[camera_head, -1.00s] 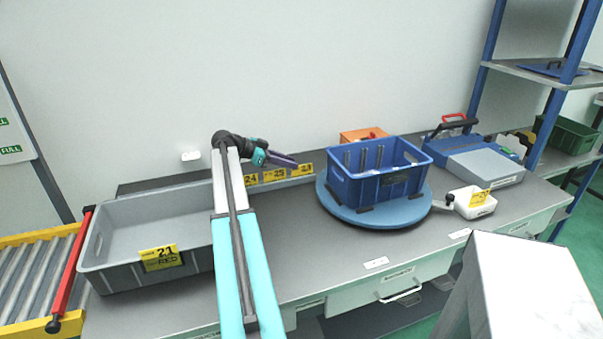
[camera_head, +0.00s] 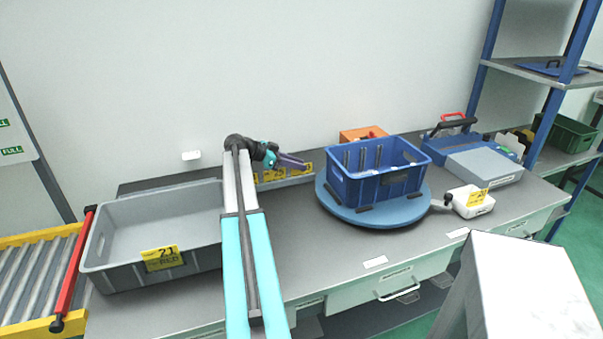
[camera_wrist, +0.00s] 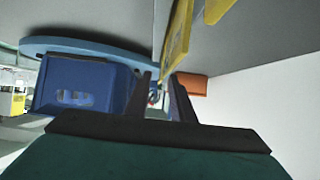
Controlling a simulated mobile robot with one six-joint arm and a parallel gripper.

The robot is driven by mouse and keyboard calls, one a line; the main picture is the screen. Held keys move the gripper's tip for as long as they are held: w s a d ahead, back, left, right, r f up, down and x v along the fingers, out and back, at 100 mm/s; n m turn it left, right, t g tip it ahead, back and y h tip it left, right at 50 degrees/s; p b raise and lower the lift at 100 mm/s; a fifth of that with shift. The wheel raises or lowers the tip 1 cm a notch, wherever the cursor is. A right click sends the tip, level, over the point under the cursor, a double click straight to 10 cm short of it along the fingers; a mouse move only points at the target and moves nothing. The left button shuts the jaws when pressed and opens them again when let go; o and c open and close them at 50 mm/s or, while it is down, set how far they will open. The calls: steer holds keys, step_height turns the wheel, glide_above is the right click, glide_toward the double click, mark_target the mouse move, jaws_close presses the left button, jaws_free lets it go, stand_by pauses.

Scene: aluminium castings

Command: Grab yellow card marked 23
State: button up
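A row of yellow cards stands in a grey holder (camera_head: 290,181) along the wall. The rightmost card (camera_head: 308,168) appears to be the one marked 23, though its digits are too small and partly covered to be sure. My gripper (camera_head: 303,165) is in front of and over the row, its purple fingers pointing right and covering part of the cards. In the wrist view my gripper (camera_wrist: 160,77) has its two dark fingers apart with nothing held. A yellow card (camera_wrist: 178,35) stands edge-on just beyond the fingertips, and part of another card (camera_wrist: 215,9) shows at the top.
A blue crate (camera_head: 350,190) sits on a blue round turntable (camera_head: 335,208) right of the cards. An orange bin (camera_head: 349,136) is behind it. A grey tote (camera_head: 110,274) marked 21 stands left of my arm. The bench front is mostly clear.

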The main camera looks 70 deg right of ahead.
jaws_close()
steer(key=shift+r, duration=0.1)
step_height(320, 180, up, 10)
steer(key=b, duration=0.2)
stand_by(0.6)
stand_by(0.4)
